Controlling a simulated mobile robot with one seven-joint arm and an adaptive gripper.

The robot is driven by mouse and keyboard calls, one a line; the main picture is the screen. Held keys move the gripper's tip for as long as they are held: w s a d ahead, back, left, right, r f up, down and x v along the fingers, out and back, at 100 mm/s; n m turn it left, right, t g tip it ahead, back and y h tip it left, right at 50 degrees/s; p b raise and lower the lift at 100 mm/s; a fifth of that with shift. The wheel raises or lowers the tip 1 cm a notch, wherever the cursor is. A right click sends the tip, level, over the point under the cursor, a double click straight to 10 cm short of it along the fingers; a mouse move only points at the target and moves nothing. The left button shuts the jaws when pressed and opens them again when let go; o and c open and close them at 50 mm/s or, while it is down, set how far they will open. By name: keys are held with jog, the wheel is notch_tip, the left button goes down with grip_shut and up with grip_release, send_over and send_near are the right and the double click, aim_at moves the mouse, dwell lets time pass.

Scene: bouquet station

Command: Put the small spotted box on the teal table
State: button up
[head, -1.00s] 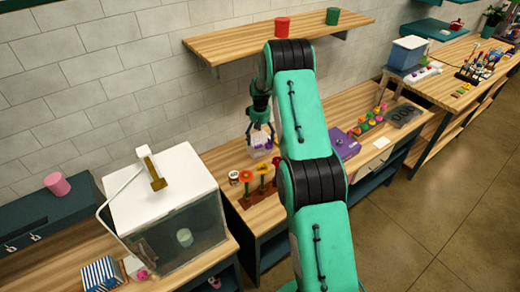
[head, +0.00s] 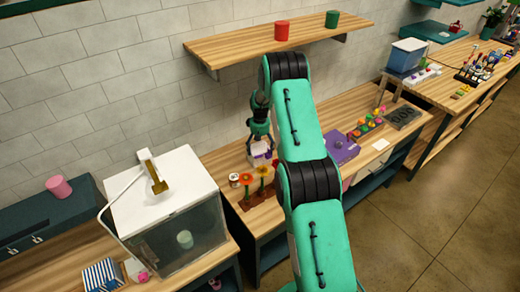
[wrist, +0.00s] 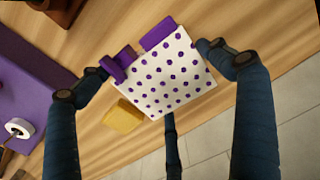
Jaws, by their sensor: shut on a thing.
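The small spotted box (wrist: 168,72), white with purple dots and purple pieces along its upper edge, is between the fingers of my gripper (wrist: 160,75) in the wrist view. In the head view the box (head: 265,156) shows below my gripper (head: 261,138), partly hidden by the fingers and beside my arm. My gripper is shut on it, over the wooden bench (head: 217,160) behind the red and orange flowers. I cannot tell from the head view whether the box touches the bench. A teal surface (head: 434,31) stands at the upper right; I cannot tell whether it is the teal table.
Flowers in a brown holder (head: 259,192) stand close to the box. A purple case (head: 341,147) lies to the right. A large white-topped tank (head: 165,205) stands left. A wall shelf (head: 255,40) with red and green cups is above. A yellow block (wrist: 122,117) lies near the box.

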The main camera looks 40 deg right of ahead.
jog(key=shift+f, duration=0.45)
jog(key=shift+f, duration=0.1)
jog(key=o, duration=1.7)
jog(key=shift+r, duration=0.3)
jog(key=shift+r+b, duration=0.55)
jog(key=shift+r, duration=2.75)
